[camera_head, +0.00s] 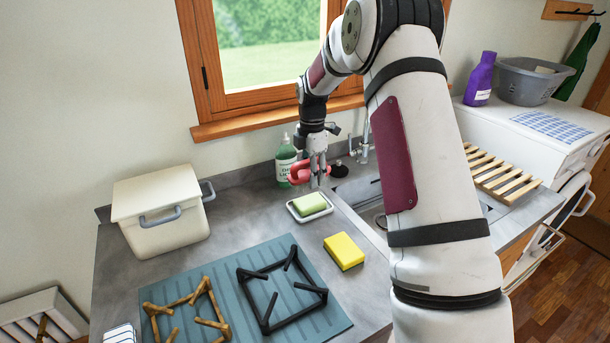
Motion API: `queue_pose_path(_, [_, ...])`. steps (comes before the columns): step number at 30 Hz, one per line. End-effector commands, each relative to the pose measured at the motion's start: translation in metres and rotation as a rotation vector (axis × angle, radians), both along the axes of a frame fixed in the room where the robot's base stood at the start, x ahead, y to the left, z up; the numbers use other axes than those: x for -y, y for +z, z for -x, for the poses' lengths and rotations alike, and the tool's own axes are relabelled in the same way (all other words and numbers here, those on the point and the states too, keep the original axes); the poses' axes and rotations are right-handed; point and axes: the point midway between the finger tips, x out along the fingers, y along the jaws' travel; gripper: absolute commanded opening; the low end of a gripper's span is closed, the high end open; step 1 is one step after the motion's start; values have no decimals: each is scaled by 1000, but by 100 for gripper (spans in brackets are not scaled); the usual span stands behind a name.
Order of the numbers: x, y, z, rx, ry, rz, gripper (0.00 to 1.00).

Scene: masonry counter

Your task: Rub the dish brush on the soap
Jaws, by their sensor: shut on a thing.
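The soap (309,202) is a pale green bar lying in a white soap dish (313,217) on the grey counter. My gripper (318,182) points down just above and behind the soap, in front of the window. It is shut on a pinkish-red thing (298,172), which I take to be the dish brush. Its bristles cannot be made out at this size. It appears apart from the soap, though the exact gap is hard to judge.
A green-labelled bottle (285,160) stands close behind my gripper. A yellow sponge (344,251) lies in front of the soap dish. A cream lidded box (160,213) stands left. My arm covers part of the sink.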

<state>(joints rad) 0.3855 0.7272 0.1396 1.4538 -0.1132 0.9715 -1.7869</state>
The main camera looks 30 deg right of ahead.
Motion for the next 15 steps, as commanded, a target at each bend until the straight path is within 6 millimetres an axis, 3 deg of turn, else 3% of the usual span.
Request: queue_pose_path(15, [-1,-47,0,-1,2,0,23])
